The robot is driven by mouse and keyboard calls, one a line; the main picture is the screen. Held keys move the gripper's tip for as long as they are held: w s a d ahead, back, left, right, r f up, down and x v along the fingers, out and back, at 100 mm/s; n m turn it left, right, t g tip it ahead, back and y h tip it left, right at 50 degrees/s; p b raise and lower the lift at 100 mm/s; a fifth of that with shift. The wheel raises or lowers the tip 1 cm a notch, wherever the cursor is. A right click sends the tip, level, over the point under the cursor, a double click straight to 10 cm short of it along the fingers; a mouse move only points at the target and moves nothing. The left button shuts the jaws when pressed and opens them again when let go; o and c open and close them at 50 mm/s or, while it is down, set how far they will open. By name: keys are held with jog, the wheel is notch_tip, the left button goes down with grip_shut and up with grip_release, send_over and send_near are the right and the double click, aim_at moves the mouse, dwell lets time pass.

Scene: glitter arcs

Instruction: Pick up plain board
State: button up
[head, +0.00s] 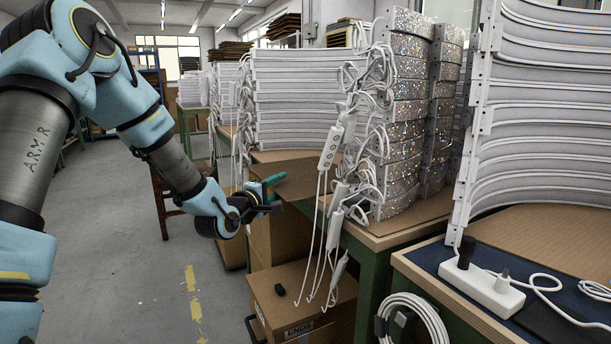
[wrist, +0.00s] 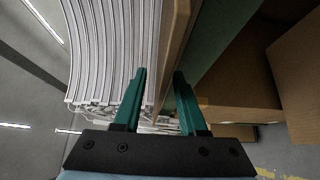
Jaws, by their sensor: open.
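My gripper (head: 271,194) is at that end, with teal fingers apart. In the wrist view, my gripper (wrist: 160,80) is open, and a thin brown edge (wrist: 173,50), which looks like the board or tabletop, runs into the gap between the fingertips. I cannot tell whether either finger touches it. Nothing is visibly gripped.
Stacked white arcs (head: 295,110) and glittery arcs (head: 405,120) stand on the table, with white cables and switches (head: 333,145) hanging over its edge. Cardboard boxes (head: 300,300) sit below. A power strip (head: 482,290) lies on the right bench.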

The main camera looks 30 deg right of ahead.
jog(key=shift+c, duration=0.3)
grip_shut()
dwell(0.4)
notch_tip(320, 180, up, 9)
jog(key=shift+r+p, duration=0.15)
jog(key=shift+p, duration=0.65)
jog(key=shift+r+p, duration=0.3)
jog(key=shift+s+d+r+p, duration=0.1)
jog(key=shift+d+r+p, duration=0.1)
jog(key=shift+p, duration=0.8)
